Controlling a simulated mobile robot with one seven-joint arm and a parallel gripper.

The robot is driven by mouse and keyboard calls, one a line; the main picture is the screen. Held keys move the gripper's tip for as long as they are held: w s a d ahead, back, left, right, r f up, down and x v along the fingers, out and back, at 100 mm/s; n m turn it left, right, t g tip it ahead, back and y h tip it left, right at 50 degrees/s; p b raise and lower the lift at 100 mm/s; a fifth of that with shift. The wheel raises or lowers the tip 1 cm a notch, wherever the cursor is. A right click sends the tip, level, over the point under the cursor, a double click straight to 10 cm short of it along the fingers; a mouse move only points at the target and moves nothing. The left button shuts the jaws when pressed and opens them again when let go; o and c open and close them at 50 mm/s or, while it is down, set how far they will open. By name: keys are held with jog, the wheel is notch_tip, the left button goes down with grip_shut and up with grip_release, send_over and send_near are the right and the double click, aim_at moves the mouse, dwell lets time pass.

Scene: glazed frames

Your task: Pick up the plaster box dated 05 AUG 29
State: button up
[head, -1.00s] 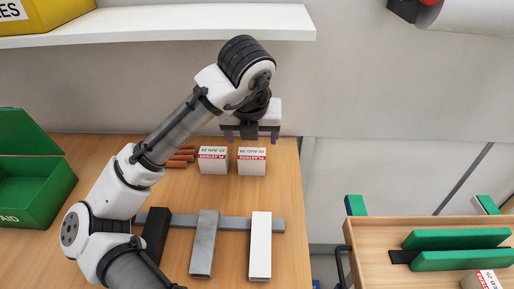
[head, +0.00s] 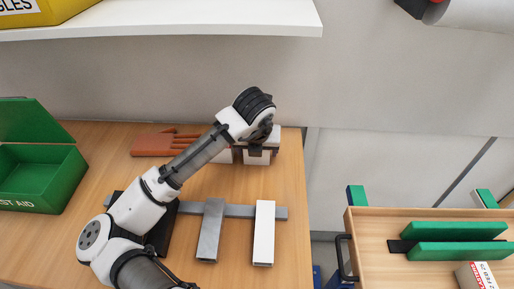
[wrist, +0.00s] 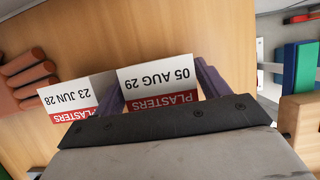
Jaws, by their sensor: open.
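The plaster box dated 05 AUG 29 (wrist: 157,76) is white with a red PLASTERS band and reads upside down in the wrist view. My gripper (wrist: 160,66) is open, with its purple fingers on either side of this box; contact cannot be told. In the head view the box (head: 257,158) stands on the wooden worktop, partly hidden by my gripper (head: 262,149). A similar box dated 23 JUN 28 (wrist: 72,97) stands just left of it; my arm mostly hides it in the head view.
Terracotta pieces (head: 152,145) lie to the left. A grey rack with a grey bar (head: 210,232) and a white bar (head: 264,234) lies in front. A green first aid box (head: 40,180) is far left. An open drawer (head: 375,240) at right holds another plaster box (head: 476,276).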

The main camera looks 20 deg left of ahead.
jog(key=shift+w+f, duration=0.15)
jog(key=shift+f, duration=0.2)
jog(key=c, duration=0.7)
jog(key=shift+c, duration=0.2)
jog(key=shift+r, duration=0.15)
